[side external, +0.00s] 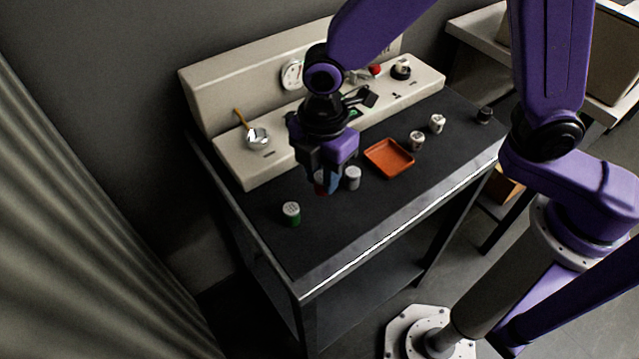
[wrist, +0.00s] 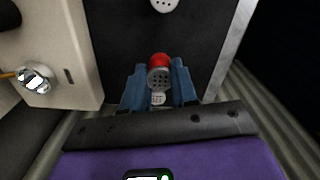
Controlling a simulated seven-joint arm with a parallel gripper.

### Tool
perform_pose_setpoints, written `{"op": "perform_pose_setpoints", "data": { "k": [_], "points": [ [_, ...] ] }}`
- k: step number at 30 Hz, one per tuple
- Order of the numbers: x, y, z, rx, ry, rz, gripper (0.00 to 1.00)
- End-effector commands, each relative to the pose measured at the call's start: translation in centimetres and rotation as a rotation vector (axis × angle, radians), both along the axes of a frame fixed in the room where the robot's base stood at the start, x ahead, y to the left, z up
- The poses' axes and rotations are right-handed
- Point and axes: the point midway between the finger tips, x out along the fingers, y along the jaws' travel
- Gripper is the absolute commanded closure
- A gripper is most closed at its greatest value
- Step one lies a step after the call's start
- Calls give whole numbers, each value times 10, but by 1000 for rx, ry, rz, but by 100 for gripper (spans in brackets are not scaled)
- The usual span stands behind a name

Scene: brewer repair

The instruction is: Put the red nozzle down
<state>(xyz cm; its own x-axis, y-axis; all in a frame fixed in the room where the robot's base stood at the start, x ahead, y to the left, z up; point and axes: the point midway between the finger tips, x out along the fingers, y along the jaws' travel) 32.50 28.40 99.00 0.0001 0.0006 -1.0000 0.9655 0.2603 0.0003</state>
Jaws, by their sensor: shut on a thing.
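The red nozzle (wrist: 159,60), with a grey perforated end, sits between the blue fingers of my gripper (wrist: 159,75) in the wrist view. My gripper (side external: 326,184) is shut on it, over the dark worktop (side external: 356,222) in the side view. Only a little red of the nozzle shows there, beside the fingers. I cannot tell whether the nozzle touches the worktop.
A grey-topped canister (side external: 353,178) stands close right of my gripper. A green canister (side external: 291,213) stands to the front left. An orange tray (side external: 381,165) lies to the right, with white cups (side external: 416,141) beyond. The front worktop is clear.

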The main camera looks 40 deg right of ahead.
Motion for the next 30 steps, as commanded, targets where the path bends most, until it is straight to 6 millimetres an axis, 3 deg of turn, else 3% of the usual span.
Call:
{"op": "perform_pose_setpoints", "data": {
  "k": [10, 23, 24, 26, 30],
  "points": [
    [4, 3, -35, -1, 2, 0, 100],
    [4, 3, -40, 0, 0, 0, 100],
    [4, 3, -40, 0, -1, 0, 66],
    [4, 3, -40, 0, -1, 0, 47],
    [4, 3, -40, 0, 0, 0, 47]
  ]
}}
